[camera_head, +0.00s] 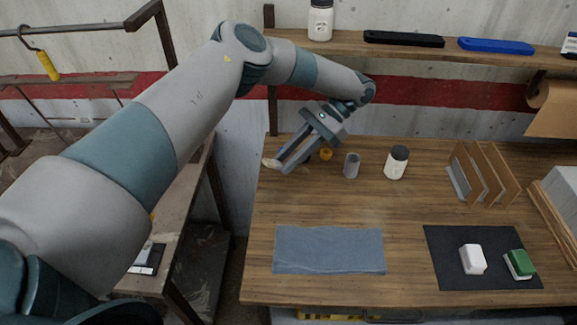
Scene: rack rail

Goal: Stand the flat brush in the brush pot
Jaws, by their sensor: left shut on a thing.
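My left gripper (284,166) reaches in from the left and points down toward the back left of the wooden table. It is shut on a small pale thing (270,162), which shows just left of the fingertips. This looks like part of the flat brush, but most of it is hidden by the fingers and it is too small to be sure. A grey cylinder, which looks like the brush pot (351,166), stands upright on the table to the right of my left gripper, apart from it. My right gripper is not in view.
A small orange thing (326,154) lies between gripper and pot. A black-capped white jar (396,165) stands right of the pot, then a wooden rack (485,174). A blue-grey cloth (328,250) and dark mat (447,276) lie in front. The table's middle is clear.

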